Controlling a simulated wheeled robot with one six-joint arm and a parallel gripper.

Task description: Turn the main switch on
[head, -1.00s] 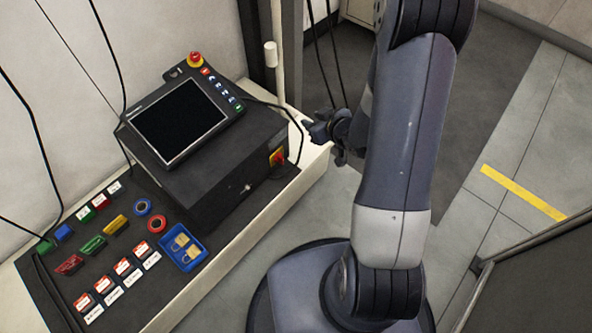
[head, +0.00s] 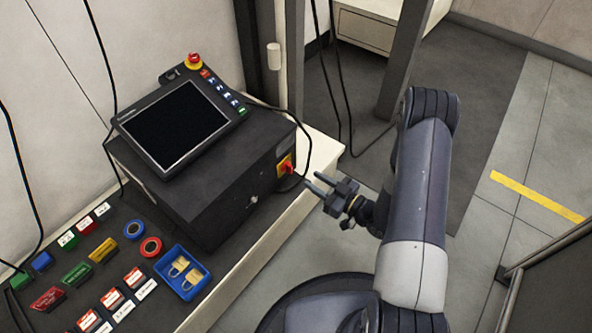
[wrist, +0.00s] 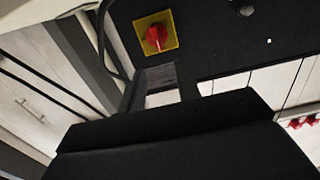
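The main switch (head: 286,168) is a red rotary handle on a yellow plate. It is on the right-hand side face of the black control box (head: 205,205). In the wrist view the red handle (wrist: 156,37) shows at the top, left of centre, and nothing covers it. My gripper (head: 315,182) is to the right of the switch, its fingers pointing towards the box. Two fingers show with a gap between them, and nothing is in the gap. The gripper is apart from the switch. A large dark shape fills the lower wrist view.
A tilted screen panel (head: 178,122) with a red emergency button (head: 194,60) sits on the box. A black cable (head: 309,150) loops close beside the switch. A blue tray (head: 183,272) with padlocks, tags and coloured locks lie on the bench left. A grey post (head: 402,60) stands behind my arm.

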